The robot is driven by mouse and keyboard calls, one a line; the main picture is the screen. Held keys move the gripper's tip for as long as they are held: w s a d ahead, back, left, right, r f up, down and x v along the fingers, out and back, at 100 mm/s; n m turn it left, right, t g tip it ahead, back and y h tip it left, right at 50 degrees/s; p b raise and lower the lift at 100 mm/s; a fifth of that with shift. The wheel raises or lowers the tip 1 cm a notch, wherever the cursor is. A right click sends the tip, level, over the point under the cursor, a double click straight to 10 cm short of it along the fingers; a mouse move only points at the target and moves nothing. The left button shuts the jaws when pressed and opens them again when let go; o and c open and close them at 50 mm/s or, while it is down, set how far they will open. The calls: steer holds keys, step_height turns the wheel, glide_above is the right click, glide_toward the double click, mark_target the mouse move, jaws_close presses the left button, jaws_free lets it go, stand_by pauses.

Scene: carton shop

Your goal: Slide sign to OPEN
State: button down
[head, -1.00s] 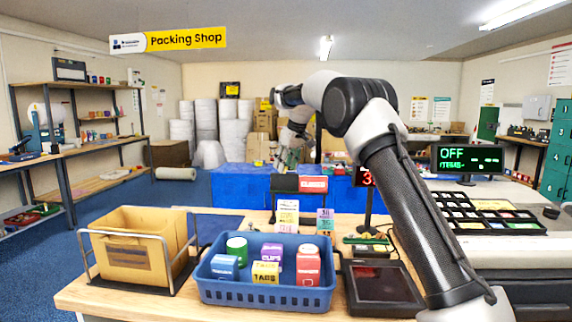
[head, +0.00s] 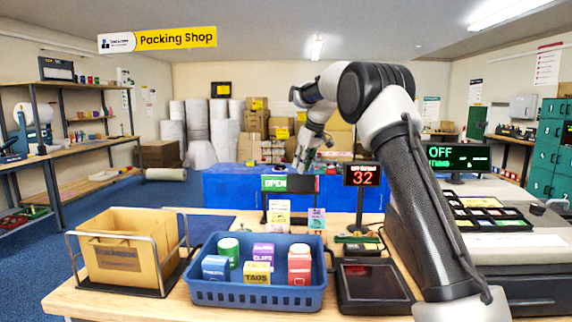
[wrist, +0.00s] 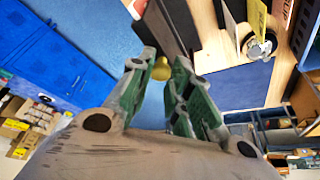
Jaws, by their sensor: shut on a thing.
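The sign (head: 274,184) stands on the far side of the counter in the head view, with a green OPEN panel showing at its left. A dark cover (head: 304,184) fills the sign's right half, and no red CLOSED panel shows. My gripper (head: 300,168) is at the top of the sign, over the dark cover. In the wrist view my gripper (wrist: 158,72) is shut on a small yellow knob (wrist: 161,69) between its green fingertips. The sign's front face cannot be read in the wrist view.
A blue basket (head: 258,293) of small boxes and a brown carton in a wire rack (head: 122,250) stand at the counter's front. A dark tablet (head: 372,283) lies right of the basket.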

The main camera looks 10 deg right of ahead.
steer(key=shift+s+d, duration=0.25)
steer(key=shift+d, duration=0.5)
steer(key=c, duration=1.3)
jaws_free()
steer(key=shift+d, duration=0.1)
steer(key=shift+r, duration=0.15)
steer(key=v, duration=1.1)
steer(key=shift+s+r, duration=0.2)
steer(key=shift+r, duration=0.15)
